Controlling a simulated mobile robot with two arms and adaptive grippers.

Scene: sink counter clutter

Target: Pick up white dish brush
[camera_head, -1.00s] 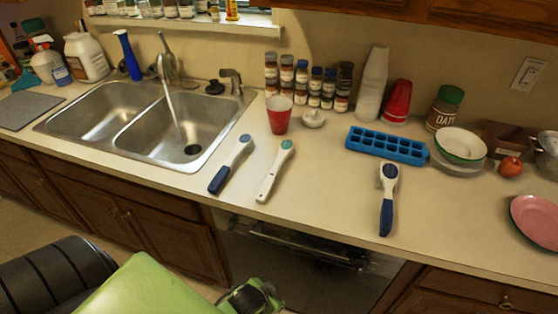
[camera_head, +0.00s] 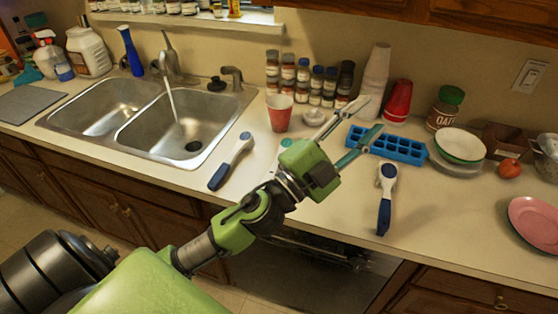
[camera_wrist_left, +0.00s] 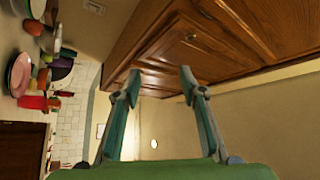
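The white dish brush with a teal-green head (camera_head: 286,143) lies on the counter right of the sink. In the head view my left arm and gripper hide most of it. My left gripper (camera_head: 365,116) reaches in above the counter, its fingers pointing toward the ice tray and cups. It is open with nothing between the fingers. In the left wrist view the open fingers (camera_wrist_left: 160,76) point at wooden cabinets and wall, and the brush does not show. My right gripper is not in view.
A blue-handled white brush (camera_head: 232,162) lies left of the arm, and another blue-handled tool (camera_head: 386,195) lies right. A red cup (camera_head: 279,112), spice jars (camera_head: 316,85) and a blue ice tray (camera_head: 398,146) stand behind. The sink (camera_head: 160,125) has running water.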

